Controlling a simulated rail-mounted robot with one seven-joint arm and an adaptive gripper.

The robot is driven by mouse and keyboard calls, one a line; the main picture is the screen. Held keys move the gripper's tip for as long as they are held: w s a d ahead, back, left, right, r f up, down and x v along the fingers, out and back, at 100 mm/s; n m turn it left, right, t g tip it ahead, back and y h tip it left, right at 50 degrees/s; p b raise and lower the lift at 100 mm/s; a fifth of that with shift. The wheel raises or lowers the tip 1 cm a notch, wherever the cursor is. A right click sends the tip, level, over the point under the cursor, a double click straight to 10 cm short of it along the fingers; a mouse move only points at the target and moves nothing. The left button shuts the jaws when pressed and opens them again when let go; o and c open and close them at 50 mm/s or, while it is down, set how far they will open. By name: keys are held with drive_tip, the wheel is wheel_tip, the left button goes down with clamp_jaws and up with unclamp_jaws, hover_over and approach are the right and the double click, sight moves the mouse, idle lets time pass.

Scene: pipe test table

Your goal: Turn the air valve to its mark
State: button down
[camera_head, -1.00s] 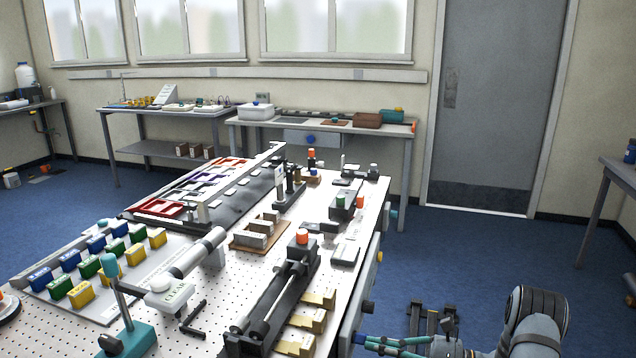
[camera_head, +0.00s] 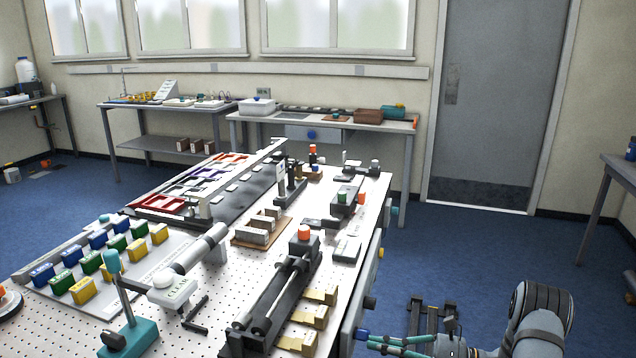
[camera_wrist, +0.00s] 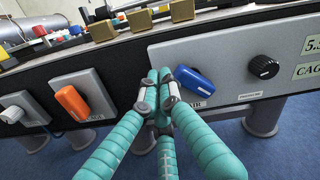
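The blue air valve handle (camera_wrist: 195,80) sits on a grey panel on the table's front side, tilted down to the right. A partly hidden label reading like "AIR" (camera_wrist: 196,104) is below it; I cannot make out a mark. My gripper (camera_wrist: 159,77) has teal fingers with grey joints. Its fingertips are close together, just left of the handle, with nothing visible between them. I cannot tell whether a finger touches the handle. In the head view, the blue handle (camera_head: 361,334) shows small at the table's side, with my gripper (camera_head: 368,341) beside it.
An orange handle (camera_wrist: 71,103) is left on the same side, and a black round knob (camera_wrist: 263,67) is right. Brass blocks (camera_wrist: 140,21) line the edge above. The perforated tabletop (camera_head: 215,290) holds many fixtures. Blue floor (camera_head: 460,255) is open towards the door.

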drive_tip(key=v, duration=0.5)
drive_tip(key=shift+b, duration=0.3)
drive_tip(key=shift+a+f, duration=0.1)
